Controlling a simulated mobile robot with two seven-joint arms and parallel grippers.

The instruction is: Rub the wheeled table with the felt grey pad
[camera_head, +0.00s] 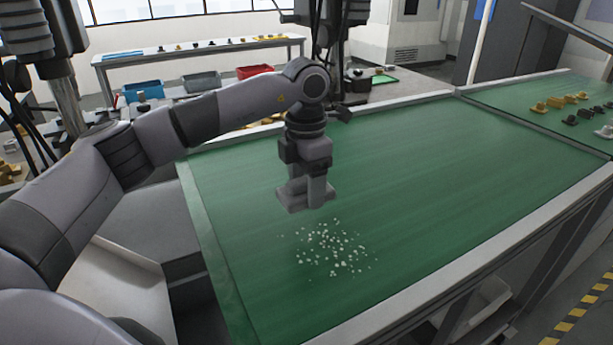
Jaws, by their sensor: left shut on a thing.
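The wheeled table (418,180) has a green top with a pale metal rim and fills the middle and right of the head view. White crumbs (332,250) lie scattered on the green top near its front left part. My left gripper (306,188) points down over the table, just behind the crumbs. It is shut on the felt grey pad (299,204), a flat grey block under the fingers. I cannot tell whether the pad touches the table top. My right gripper is not in view.
Small yellow and dark parts (571,104) stand on the green surface at the far right. A back table carries a blue bin (143,91), a grey bin (202,82) and a red bin (254,71). The green top right of the crumbs is clear.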

